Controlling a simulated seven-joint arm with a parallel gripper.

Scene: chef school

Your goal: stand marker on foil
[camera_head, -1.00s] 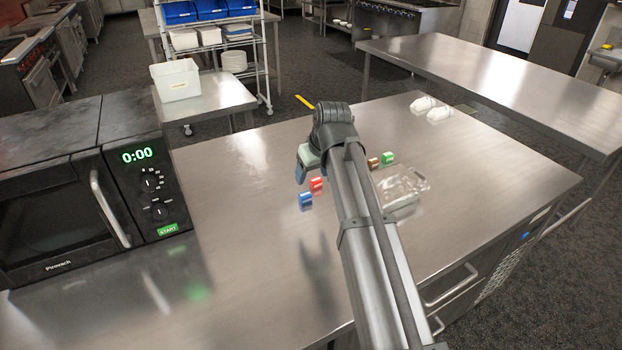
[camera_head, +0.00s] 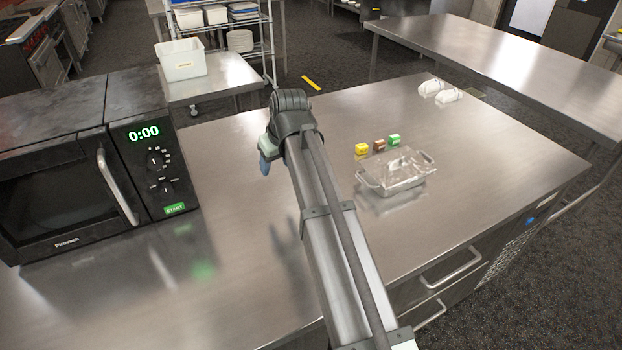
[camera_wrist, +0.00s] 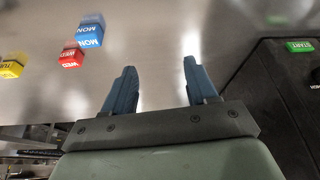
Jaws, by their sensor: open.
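Small coloured day markers stand on the steel counter. In the wrist view, the blue marker (camera_wrist: 88,36) reads MON, the red marker (camera_wrist: 70,58) reads WED, and the yellow marker (camera_wrist: 11,68) is at the left edge. In the head view the yellow marker (camera_head: 361,149), brown marker (camera_head: 379,145) and green marker (camera_head: 394,140) form a row; my arm hides the red and blue ones. A silvery dish (camera_head: 398,174) with side handles, perhaps foil-covered, is just in front of the row. My gripper (camera_wrist: 157,80) is open and empty, with the markers to the left of its fingers.
A black microwave (camera_head: 75,165) stands at the left of the counter (camera_head: 480,185); its panel also shows in the wrist view (camera_wrist: 285,95). Two whitish bundles (camera_head: 440,92) lie near the far right edge. The counter between the microwave and my arm is clear.

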